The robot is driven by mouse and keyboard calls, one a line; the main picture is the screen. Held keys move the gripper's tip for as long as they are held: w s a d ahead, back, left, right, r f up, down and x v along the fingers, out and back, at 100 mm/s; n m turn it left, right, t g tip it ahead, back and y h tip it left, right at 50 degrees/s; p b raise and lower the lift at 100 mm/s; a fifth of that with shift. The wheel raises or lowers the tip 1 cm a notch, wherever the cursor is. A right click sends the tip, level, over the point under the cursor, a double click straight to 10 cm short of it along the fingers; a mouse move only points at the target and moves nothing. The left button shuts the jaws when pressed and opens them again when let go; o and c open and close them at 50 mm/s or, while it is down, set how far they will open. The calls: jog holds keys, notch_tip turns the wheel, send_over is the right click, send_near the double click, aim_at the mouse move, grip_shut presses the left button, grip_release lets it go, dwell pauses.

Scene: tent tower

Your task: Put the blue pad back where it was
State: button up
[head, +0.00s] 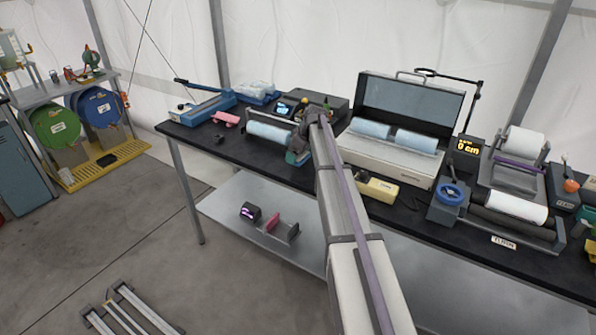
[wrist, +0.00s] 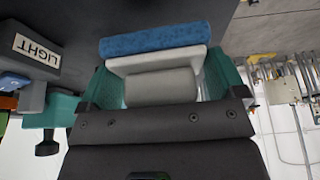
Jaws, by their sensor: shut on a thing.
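My gripper (head: 298,158) is over the black bench, left of the open case. In the wrist view its teal fingers (wrist: 160,82) are shut on a pale grey block with a white plate, and the textured blue pad (wrist: 156,39) is on the plate's far side. In the head view the arm and gripper hide most of the held pad. Another light blue roll (head: 269,133) lies on a grey stand left of my gripper.
A box labelled LIGHT (wrist: 38,50) and a teal part (wrist: 60,108) are close beside my gripper. A yellow box (head: 377,190) is at the bench's front edge. A blue-ringed device (head: 450,194) and white rolls (head: 516,207) stand right. A pink item (head: 227,118) lies left.

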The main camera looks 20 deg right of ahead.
aim_at(298, 160)
notch_tip(298, 160, down, 4)
jog(key=b, duration=0.4)
jog(key=shift+r, duration=0.35)
jog(key=shift+f, duration=0.2)
jog(key=o, duration=0.6)
jog(key=shift+o, duration=0.2)
jog(key=shift+r+p, duration=0.55)
jog(key=shift+p, duration=0.1)
jog(key=p+v, duration=1)
jog(key=v, duration=0.1)
jog(key=shift+s, duration=0.15)
